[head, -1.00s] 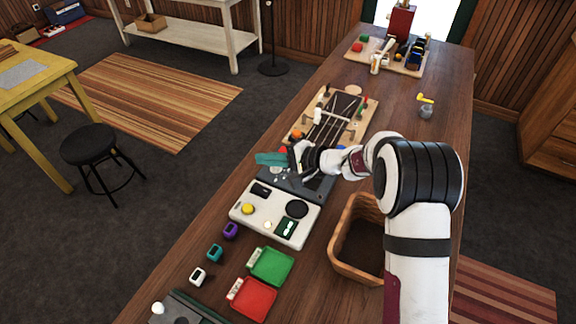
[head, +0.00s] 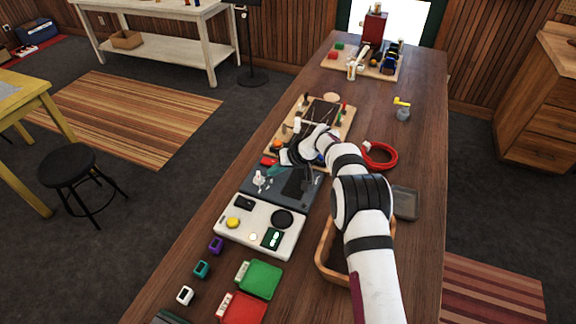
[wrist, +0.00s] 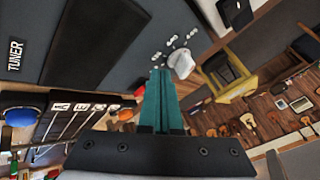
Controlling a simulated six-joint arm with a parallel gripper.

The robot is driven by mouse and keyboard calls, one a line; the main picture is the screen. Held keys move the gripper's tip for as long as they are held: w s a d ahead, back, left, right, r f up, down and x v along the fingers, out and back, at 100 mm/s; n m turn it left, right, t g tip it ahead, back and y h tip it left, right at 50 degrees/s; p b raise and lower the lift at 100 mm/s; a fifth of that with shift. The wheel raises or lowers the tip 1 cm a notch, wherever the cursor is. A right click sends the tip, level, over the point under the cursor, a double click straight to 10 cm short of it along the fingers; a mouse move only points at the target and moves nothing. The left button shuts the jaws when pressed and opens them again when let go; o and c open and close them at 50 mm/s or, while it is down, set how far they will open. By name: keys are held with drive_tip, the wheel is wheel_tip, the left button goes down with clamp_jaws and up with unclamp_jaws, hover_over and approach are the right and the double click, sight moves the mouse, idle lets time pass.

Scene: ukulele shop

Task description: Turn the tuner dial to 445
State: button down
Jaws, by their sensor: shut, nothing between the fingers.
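The tuner is a dark grey panel (head: 290,190) on the bench, marked "TUNER" in the wrist view (wrist: 14,55). Its white dial (head: 259,178) stands up near the panel's left side. The dial also shows in the wrist view (wrist: 181,62), just beyond my fingertips, with small white marks around it. I cannot read which mark it points to. My gripper (head: 284,157) is at the panel's far edge. In the wrist view its teal fingers (wrist: 160,75) are closed together and empty, and look apart from the dial.
A white panel (head: 232,238) with a yellow knob adjoins the tuner's near side. A string board (head: 337,103) lies beyond it. Green (head: 262,278) and red trays sit nearer.

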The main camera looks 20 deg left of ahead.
drive_tip(key=shift+s+a, duration=0.45)
drive_tip(key=shift+a, duration=0.25)
